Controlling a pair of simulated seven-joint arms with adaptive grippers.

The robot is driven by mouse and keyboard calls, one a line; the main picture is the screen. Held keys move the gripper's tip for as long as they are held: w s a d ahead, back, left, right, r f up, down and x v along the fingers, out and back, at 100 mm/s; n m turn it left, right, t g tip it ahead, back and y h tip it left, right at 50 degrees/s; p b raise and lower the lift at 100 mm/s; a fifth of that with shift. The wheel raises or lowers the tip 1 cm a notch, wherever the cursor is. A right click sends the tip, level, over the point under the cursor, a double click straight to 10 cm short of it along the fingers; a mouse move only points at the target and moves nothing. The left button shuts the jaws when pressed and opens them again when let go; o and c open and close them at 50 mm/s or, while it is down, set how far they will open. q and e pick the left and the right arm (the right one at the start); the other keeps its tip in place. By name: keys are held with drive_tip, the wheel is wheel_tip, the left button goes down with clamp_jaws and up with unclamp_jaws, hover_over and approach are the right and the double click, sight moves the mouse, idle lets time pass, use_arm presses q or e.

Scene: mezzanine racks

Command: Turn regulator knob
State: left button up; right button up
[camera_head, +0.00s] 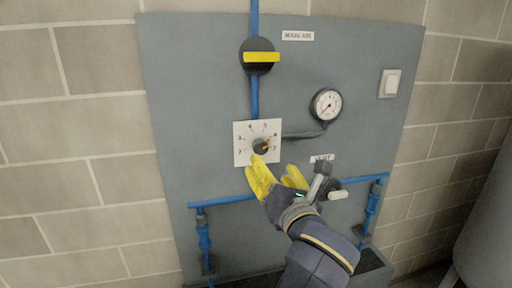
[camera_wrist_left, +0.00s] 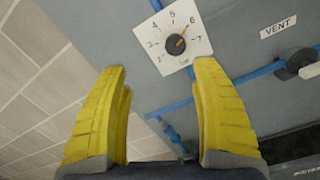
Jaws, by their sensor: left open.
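The regulator knob (camera_head: 260,147) is a small dark round knob on a white square dial plate (camera_head: 243,154) with numbers around it, fixed to a grey wall panel. In the left wrist view the knob (camera_wrist_left: 176,44) has an orange mark pointing up and right, near the 6. My left gripper (camera_head: 274,167) has yellow fingers and is open and empty, just below the dial. In the left wrist view its fingers (camera_wrist_left: 161,68) stand wide apart, with the knob ahead, beyond the tips and right of centre. My right gripper is not in view.
A yellow-handled main air valve (camera_head: 262,57) sits above on a blue pipe. A round gauge (camera_head: 326,104) is right of the dial. A vent valve (camera_head: 337,194) is close to my wrist. Blue pipes (camera_head: 228,200) run below. A white switch (camera_head: 390,83) is at upper right.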

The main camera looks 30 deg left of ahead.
sight(262, 148)
use_arm(q)
drive_tip(key=shift+m+h, duration=0.5)
drive_tip(key=shift+h, duration=0.1)
drive_tip(key=x, duration=0.5)
drive_tip(key=f+x, duration=0.1)
drive_tip(key=x, duration=0.5)
drive_tip(key=w+d+x, duration=0.1)
drive_tip(key=x, duration=0.5)
drive_tip(key=shift+w+a+f, duration=0.15)
drive_tip(key=shift+w+f, duration=0.1)
drive_tip(key=shift+f, duration=0.05)
drive_tip(key=shift+o, duration=0.2)
drive_tip(key=c, duration=1.3)
